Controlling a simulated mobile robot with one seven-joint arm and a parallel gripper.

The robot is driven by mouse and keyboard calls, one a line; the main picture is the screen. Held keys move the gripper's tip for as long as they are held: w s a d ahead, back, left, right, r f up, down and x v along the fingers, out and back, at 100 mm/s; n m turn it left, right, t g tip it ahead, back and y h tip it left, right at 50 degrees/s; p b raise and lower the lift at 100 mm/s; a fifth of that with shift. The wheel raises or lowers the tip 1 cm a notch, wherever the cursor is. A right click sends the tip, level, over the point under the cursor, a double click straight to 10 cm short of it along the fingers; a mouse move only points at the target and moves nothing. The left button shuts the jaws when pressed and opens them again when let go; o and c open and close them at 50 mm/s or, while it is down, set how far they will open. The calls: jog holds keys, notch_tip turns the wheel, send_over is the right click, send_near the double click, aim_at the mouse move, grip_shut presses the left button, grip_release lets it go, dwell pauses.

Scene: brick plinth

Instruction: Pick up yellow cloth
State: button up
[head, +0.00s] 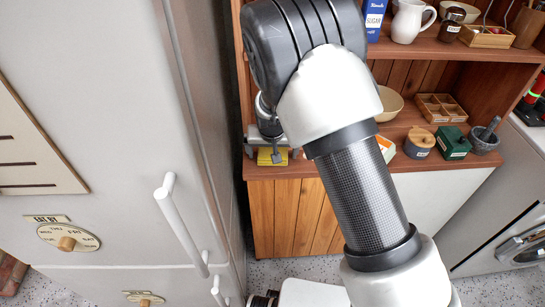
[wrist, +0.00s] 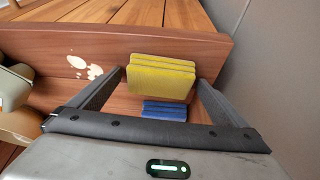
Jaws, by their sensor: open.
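The yellow cloth (wrist: 160,78) is folded in layers and lies on the wood in the wrist view, between my two fingers. In the head view the yellow cloth (head: 264,159) shows at the left front end of the wooden counter, partly hidden by my gripper (head: 277,152). My gripper (wrist: 161,80) is open, with one finger on each side of the cloth. The fingers look apart from it, but I cannot tell the exact depth. A blue folded piece (wrist: 165,111) lies close to the yellow cloth.
The tall white fridge (head: 120,140) stands close on the left. On the counter to the right are a bowl (head: 389,105), a lidded pot (head: 419,141), a green box (head: 453,142) and a mortar (head: 485,138). A white pitcher (head: 410,20) stands on the shelf above.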

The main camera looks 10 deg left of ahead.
jog(key=c, duration=1.1)
jog(key=shift+c, duration=0.2)
jog(key=shift+r, duration=0.15)
jog(key=shift+d+r, duration=0.2)
jog(key=shift+r, duration=0.4)
notch_tip(320, 180, up, 10)
jog(key=p, duration=0.2)
jog(key=w+d, duration=0.2)
jog(key=d, duration=0.7)
jog(key=w+d, duration=0.3)
jog(key=d, duration=0.7)
